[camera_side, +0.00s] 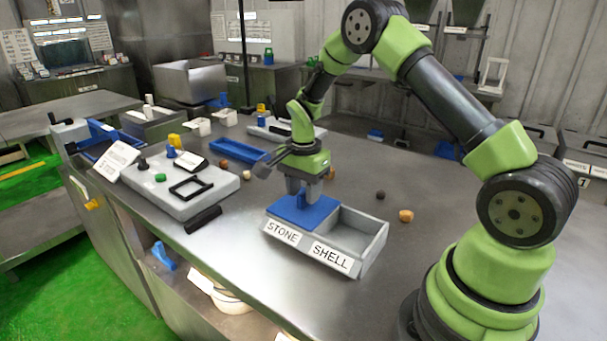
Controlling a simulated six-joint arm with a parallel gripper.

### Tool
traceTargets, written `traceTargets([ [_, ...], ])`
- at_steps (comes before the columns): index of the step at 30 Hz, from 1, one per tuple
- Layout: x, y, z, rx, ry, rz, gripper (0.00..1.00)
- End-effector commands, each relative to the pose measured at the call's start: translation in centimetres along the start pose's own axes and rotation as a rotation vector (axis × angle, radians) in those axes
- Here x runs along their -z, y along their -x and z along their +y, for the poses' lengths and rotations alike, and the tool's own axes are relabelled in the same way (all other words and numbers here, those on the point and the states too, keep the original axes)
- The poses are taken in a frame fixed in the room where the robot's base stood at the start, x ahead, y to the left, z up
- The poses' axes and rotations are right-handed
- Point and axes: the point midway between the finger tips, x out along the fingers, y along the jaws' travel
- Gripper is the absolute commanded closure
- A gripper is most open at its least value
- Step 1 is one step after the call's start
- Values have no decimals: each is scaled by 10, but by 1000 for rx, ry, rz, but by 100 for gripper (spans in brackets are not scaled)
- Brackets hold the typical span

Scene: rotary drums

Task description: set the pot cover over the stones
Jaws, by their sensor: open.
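A grey two-compartment box stands on the metal table, with a STONE label (282,232) on the left front and a SHELL label (331,258) on the right front. The blue pot cover (318,214) lies flat over the left, STONE compartment and hides what is in it. The right, SHELL compartment (352,235) is uncovered and looks empty. My gripper (300,198) points straight down over the cover. Its fingers are open on either side of the cover's small blue knob. Whether they touch the knob cannot be told.
Small brown (406,216) and dark (380,195) lumps lie loose right of the box. A grey panel (215,193) with a black frame and knobs lies to the left. A blue tray (238,150) lies behind. Bare table surrounds the loose lumps.

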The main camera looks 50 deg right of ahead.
Motion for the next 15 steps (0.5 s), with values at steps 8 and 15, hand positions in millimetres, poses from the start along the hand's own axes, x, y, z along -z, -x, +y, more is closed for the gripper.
traceTargets([
  [8, 0, 56, -1, 7, 0, 3, 60],
  [15, 0, 85, 0, 3, 1, 1, 60],
])
